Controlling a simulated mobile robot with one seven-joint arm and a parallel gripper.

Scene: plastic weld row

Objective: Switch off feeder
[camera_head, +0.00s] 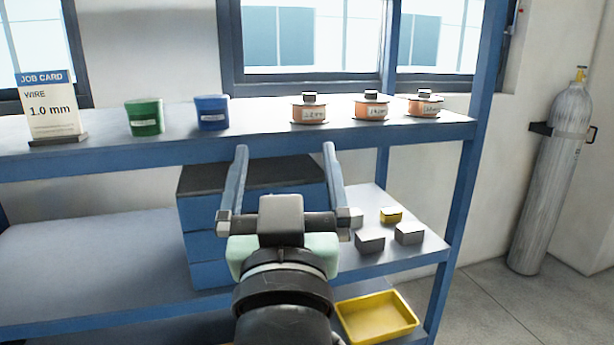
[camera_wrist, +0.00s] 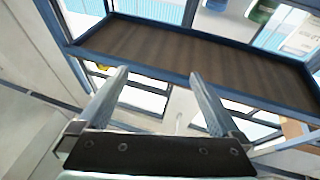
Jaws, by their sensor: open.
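I cannot make out anything that is clearly a feeder or its switch in either view. A blue box with a dark top (camera_head: 250,176) and horizontal seams stands on the lower shelf; I cannot tell whether it is a drawer unit or a machine. My gripper (camera_head: 285,150) is open and empty, its two fingers apart and pointing at the shelf rack. In the picture it overlaps the blue box and hides part of its front. In the wrist view my gripper (camera_wrist: 162,82) also shows with nothing between its fingers.
The upper shelf (camera_head: 260,122) holds a job card (camera_head: 50,112), green cup (camera_head: 145,117), blue cup (camera_head: 211,113) and three copper spools (camera_head: 371,106). Small blocks (camera_head: 370,241) lie on the lower shelf. A yellow tray (camera_head: 377,317) is below. A gas cylinder (camera_head: 550,180) stands right.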

